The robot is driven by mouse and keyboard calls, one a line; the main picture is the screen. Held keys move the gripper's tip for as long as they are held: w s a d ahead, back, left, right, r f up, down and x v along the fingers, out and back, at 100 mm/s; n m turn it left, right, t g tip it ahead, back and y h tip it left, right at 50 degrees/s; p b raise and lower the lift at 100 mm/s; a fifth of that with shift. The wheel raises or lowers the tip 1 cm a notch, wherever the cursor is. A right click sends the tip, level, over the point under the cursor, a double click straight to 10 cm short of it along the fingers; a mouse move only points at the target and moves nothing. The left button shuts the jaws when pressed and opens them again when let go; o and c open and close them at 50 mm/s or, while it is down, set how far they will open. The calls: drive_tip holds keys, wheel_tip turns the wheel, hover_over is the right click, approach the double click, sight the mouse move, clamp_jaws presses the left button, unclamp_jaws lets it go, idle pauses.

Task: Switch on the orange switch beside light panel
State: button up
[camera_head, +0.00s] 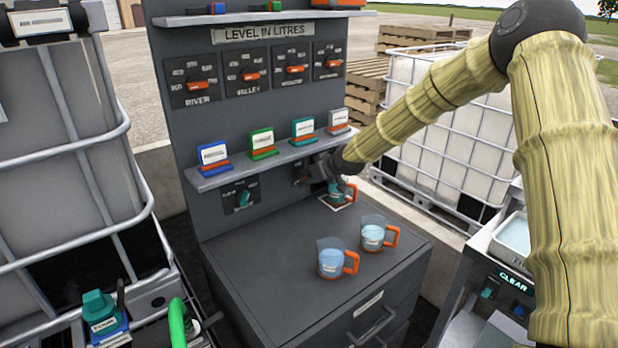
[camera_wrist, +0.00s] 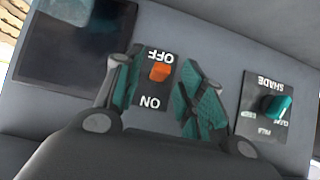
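In the wrist view, the orange switch (camera_wrist: 160,72) sits on a dark plate with upside-down OFF and ON labels. Its orange lever lies close to the OFF label. A dark, unlit rectangular panel (camera_wrist: 75,40) is to its left. My gripper (camera_wrist: 158,62) is open, with teal finger pads on either side of the switch and nothing between them but the view of it. I cannot tell whether the pads touch it. In the head view, my gripper (camera_head: 336,178) is close to the grey board under the shelf. My wrist hides most of the switch there.
A teal SHADE knob (camera_wrist: 277,106) is right of the switch in the wrist view. In the head view, two jugs of liquid (camera_head: 331,258) (camera_head: 373,233) stand on the dark cabinet top (camera_head: 270,290). Another orange-handled jug (camera_head: 352,192) is below my gripper. A shelf (camera_head: 265,160) holds several coloured cards.

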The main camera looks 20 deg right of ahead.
drive_tip(key=shift+s, duration=0.1)
drive_tip(key=v, duration=1.2)
drive_tip(key=shift+f, duration=0.1)
idle(0.3)
drive_tip(key=shift+w+a+f+t+y+p, duration=0.25)
drive_tip(key=shift+w+a+f+t, duration=0.35)
drive_tip(key=shift+w+f, duration=0.95)
drive_tip(key=shift+w+a+f+t+y+p, duration=0.1)
drive_tip(key=shift+w+a+f+t+p, duration=0.55)
drive_tip(key=shift+w, duration=1.25)
drive_tip(key=shift+w+a+f+t+y+p, duration=0.2)
drive_tip(key=shift+w+a+f, duration=0.45)
drive_tip(key=shift+w+f, duration=1.1)
drive_tip(key=shift+r, duration=0.1)
clamp_jaws()
